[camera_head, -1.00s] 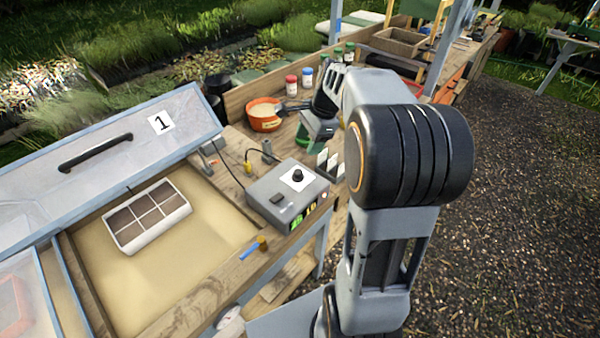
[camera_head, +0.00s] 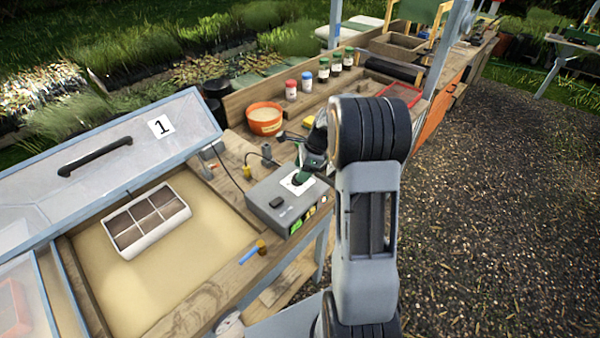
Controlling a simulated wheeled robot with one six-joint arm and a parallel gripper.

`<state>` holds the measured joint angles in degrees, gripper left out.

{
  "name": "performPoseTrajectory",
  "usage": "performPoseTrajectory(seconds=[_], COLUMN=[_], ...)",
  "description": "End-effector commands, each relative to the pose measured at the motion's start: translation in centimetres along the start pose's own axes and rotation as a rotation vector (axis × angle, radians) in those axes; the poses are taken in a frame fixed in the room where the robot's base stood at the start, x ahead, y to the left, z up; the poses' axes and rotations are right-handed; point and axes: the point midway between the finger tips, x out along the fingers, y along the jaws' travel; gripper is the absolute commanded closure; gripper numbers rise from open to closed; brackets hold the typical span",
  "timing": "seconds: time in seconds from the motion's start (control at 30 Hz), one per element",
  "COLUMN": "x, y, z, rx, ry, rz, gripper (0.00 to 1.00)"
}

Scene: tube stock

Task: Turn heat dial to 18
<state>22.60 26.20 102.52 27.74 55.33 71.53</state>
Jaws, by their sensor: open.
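The heat control box (camera_head: 268,212) is a grey box on the wooden bench, beside the sand-filled propagator. Its top has a dark rectangular switch (camera_head: 277,202) and a white dial plate (camera_head: 290,186). A lit green and yellow display is on its front face, too small to read for certain. My gripper (camera_head: 301,178) is over the dial plate, with its fingertips low at the dial's place. The dial knob is hidden behind the fingers. I cannot tell whether the fingers touch it. The gripper is open.
An orange pot (camera_head: 264,119) stands behind the box, near red-capped and blue-capped jars. A tray with compartments (camera_head: 147,216) lies in the sand under the raised lid marked 1 (camera_head: 110,155). A blue-handled tool (camera_head: 251,252) lies on the front rail.

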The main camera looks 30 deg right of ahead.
Motion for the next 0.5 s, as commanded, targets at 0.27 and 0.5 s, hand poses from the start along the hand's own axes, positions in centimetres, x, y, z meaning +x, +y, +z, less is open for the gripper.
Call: performPoseTrajectory(seconds=[0.27,0.5], x=[2.1,2.3], y=[0.0,0.0], z=[0.0,0.0], rx=[0.0,0.0], ry=[0.0,0.0], rz=[0.001,0.0], gripper=[0.42,0.42])
